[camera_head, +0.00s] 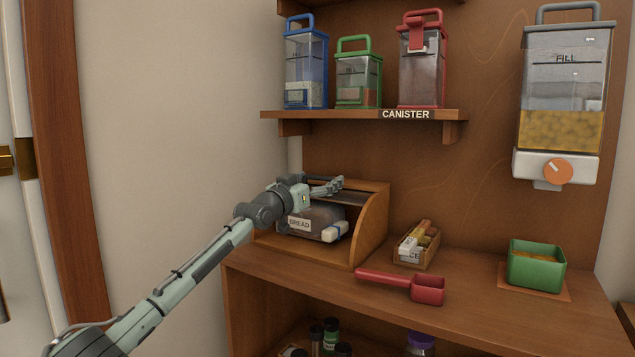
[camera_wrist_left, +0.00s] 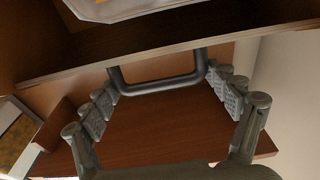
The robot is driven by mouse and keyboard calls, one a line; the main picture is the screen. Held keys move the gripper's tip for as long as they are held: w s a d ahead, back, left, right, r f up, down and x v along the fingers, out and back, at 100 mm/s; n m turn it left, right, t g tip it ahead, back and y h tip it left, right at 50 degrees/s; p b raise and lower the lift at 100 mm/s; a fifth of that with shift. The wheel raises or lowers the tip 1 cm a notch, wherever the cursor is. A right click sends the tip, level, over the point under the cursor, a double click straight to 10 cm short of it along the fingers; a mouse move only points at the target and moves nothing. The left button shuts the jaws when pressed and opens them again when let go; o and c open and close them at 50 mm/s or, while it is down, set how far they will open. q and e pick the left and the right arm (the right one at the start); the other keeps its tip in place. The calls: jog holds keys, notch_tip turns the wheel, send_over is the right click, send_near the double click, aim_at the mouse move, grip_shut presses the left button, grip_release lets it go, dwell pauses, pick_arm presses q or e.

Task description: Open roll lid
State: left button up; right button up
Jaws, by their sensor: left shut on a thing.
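The wooden bread box (camera_head: 372,228) with curved sides stands at the left of the counter. Its front is open, and a bag labelled BREAD (camera_head: 300,224) and a small white-and-blue item (camera_head: 335,232) show inside. The roll lid (camera_head: 345,198) is up near the top of the box, partly hidden by my arm. My left gripper (camera_head: 330,185) is at the top of the box. In the left wrist view my left gripper (camera_wrist_left: 160,80) has its fingers at both ends of the dark lid handle (camera_wrist_left: 155,84) and is shut on it. My right gripper is not in view.
A red scoop (camera_head: 425,290), a small box of packets (camera_head: 417,243) and a green container (camera_head: 536,265) stand to the right. Canisters (camera_head: 420,75) sit on the shelf (camera_head: 365,115) above. A dispenser (camera_head: 560,90) hangs at right. The counter's front right is clear.

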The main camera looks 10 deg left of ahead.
pick_arm(q)
jog(key=shift+d+r, duration=0.15)
jog(key=shift+r, duration=0.1)
jog(key=o, duration=1.4)
jog(key=shift+f, duration=0.1)
jog(key=shift+s+f, duration=0.1)
jog(key=shift+s+f, duration=0.1)
jog(key=shift+s, duration=0.2)
jog(key=v, duration=1.1)
jog(key=shift+s, duration=0.1)
